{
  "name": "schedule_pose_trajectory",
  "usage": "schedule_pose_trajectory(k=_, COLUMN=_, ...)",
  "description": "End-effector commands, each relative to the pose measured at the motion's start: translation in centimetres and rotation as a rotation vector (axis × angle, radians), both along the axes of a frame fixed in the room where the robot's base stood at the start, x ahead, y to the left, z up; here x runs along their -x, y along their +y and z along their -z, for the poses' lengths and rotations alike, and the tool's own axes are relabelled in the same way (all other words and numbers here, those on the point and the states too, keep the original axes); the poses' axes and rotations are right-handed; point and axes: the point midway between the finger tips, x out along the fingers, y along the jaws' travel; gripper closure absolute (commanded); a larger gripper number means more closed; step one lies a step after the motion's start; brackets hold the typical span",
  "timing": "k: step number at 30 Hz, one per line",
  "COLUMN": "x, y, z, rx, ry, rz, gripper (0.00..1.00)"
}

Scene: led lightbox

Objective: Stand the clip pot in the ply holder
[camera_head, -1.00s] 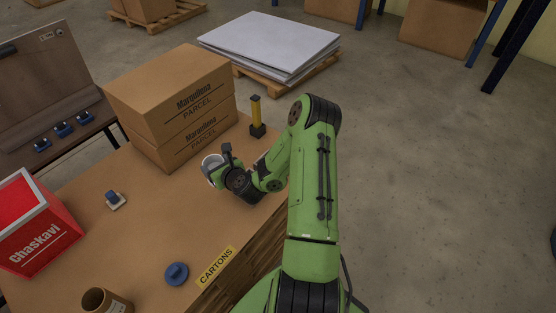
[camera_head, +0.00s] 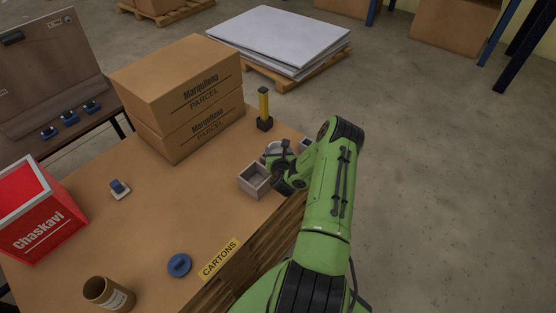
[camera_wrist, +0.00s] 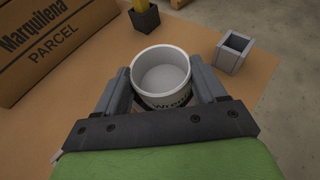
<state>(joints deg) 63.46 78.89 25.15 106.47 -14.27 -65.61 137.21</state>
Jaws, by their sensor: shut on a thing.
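The clip pot is a white round cup with dark lettering, open side up (camera_wrist: 162,72). It sits between the two fingers of my gripper (camera_wrist: 163,85), which is shut on it. In the head view the pot (camera_head: 275,148) shows partly behind my wrist. A small open square box with pale brownish-grey walls, apparently the ply holder (camera_head: 255,181), stands on the table just left of and nearer than my gripper. It looks empty. A second square grey holder (camera_wrist: 233,52) stands right of the pot; in the head view my arm mostly hides it (camera_head: 304,144).
A black-based yellow post (camera_head: 264,108) stands behind the gripper, near stacked parcel cartons (camera_head: 180,95). A red box (camera_head: 40,210), a blue round piece (camera_head: 179,265), a brown tube (camera_head: 108,293) and a small blue-and-white item (camera_head: 119,189) lie leftward. The table's middle is clear.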

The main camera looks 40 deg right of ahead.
Motion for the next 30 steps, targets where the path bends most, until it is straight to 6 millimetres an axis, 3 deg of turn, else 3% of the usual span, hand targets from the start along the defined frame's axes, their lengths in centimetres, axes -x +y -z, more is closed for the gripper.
schedule_pose_trajectory(k=2, x=-0.1, y=0.1, z=1.7, rx=0.002, ry=0.000, rz=-0.002, gripper=1.00)
schedule_pose_trajectory(k=12, x=0.0, y=0.0, z=1.9, rx=0.001, ry=-0.002, rz=0.000, gripper=1.00)
schedule_pose_trajectory(k=13, x=0.0, y=0.1, z=1.9, rx=-0.001, ry=0.001, rz=-0.001, gripper=0.25)
schedule_pose_trajectory(k=17, x=0.0, y=0.1, z=1.8, rx=0.000, ry=0.001, rz=-0.001, gripper=0.05)
schedule_pose_trajectory(k=26, x=0.0, y=0.1, z=1.6, rx=0.000, ry=0.002, rz=-0.002, gripper=0.04)
schedule_pose_trajectory(k=30, x=1.1, y=1.1, z=1.1, rx=0.000, ry=0.003, rz=-0.006, gripper=0.04)
